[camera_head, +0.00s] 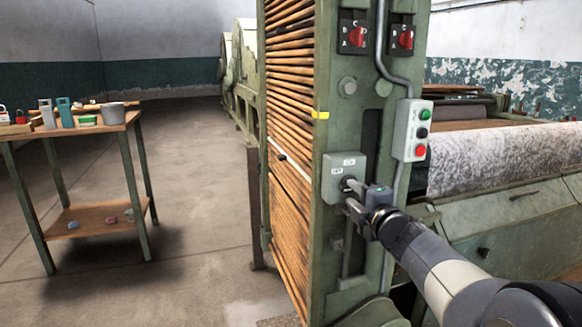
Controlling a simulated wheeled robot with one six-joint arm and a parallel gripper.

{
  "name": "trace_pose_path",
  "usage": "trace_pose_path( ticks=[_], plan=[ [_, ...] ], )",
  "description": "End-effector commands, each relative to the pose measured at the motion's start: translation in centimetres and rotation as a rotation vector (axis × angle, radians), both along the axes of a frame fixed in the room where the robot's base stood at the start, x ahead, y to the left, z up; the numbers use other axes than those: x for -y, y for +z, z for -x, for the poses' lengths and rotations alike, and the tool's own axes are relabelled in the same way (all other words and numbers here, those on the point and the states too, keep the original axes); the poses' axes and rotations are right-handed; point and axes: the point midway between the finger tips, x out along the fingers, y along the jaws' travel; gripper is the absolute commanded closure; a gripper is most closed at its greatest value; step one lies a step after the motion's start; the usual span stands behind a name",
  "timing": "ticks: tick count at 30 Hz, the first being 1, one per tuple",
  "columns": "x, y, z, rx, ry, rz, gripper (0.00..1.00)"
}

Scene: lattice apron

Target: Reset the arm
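My arm reaches in from the lower right. My gripper (349,194) is in front of the green machine post, at the lower part of a grey switch box (344,165). Its two fingers look spread apart, one above the other, with nothing clearly held between them. The upper finger is at or very close to a dark knob on the box; I cannot tell whether they touch. The fingers partly cover the knob and the box's lower edge.
Two red switches (354,35) are higher up. A wooden slat lattice (290,110) stands left of the post. A table (95,134) with small items is at left; floor between is clear.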

Motion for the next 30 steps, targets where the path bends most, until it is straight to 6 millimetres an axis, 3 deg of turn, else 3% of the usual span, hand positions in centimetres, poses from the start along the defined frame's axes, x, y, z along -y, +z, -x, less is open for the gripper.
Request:
trace_pose_path(
  ticks=[3,5,15,30],
  plan=[
    [-0.8,-0.2,-2.1,0.000,0.002,-0.001,0.66],
    [-0.6,0.6,-1.9,-0.022,0.000,-0.060,0.66],
    [-0.5,1.0,-1.9,-0.114,-0.001,-0.348,0.66],
    [-0.4,0.8,-1.9,-0.138,0.000,-0.428,0.66]
  ],
)
